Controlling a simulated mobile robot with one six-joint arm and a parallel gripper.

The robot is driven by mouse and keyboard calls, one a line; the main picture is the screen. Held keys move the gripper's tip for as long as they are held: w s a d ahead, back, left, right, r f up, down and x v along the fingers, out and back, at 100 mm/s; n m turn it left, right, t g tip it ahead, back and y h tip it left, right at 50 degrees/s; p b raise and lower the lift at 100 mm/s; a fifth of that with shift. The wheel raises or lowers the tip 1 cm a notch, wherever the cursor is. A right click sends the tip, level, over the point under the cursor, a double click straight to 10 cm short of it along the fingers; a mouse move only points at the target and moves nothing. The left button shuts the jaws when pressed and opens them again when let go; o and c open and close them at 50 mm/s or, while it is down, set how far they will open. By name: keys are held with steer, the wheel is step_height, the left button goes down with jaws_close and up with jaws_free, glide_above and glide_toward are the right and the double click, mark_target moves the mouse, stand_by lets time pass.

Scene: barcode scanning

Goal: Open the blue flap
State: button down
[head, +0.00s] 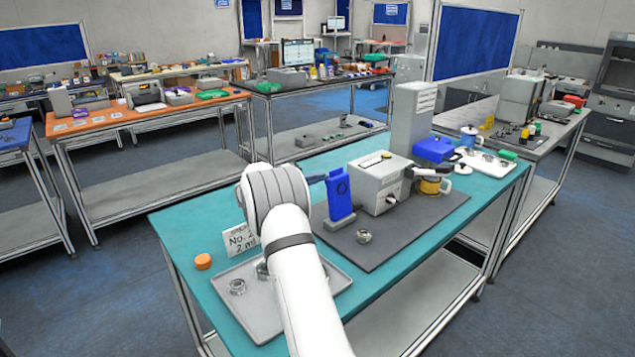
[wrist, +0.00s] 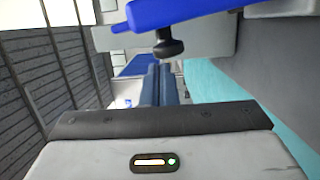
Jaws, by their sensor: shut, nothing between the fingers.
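The blue flap (head: 340,196) is a tall upright panel at the left side of the grey box-shaped machine (head: 380,180), on the dark mat. In the wrist view the blue flap (wrist: 200,10) runs across the top, with a black knob (wrist: 168,46) below it. My gripper (head: 320,178) is close to the upper left of the flap, mostly hidden behind my wrist. In the wrist view my gripper (wrist: 157,68) has its dark blue fingers together and empty, and the knob lies just above the fingertips. I cannot tell whether they touch.
A grey tray (head: 250,308) with metal rings and an orange cap (head: 203,261) are at the teal table's left. A metal ring (head: 363,236) lies on the dark mat (head: 420,222).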

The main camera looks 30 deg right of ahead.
steer(key=w+a+b, duration=0.2)
steer(key=w+a, duration=0.1)
steer(key=a, duration=0.7)
steer(key=shift+a+f, duration=0.15)
steer(key=shift+a, duration=0.15)
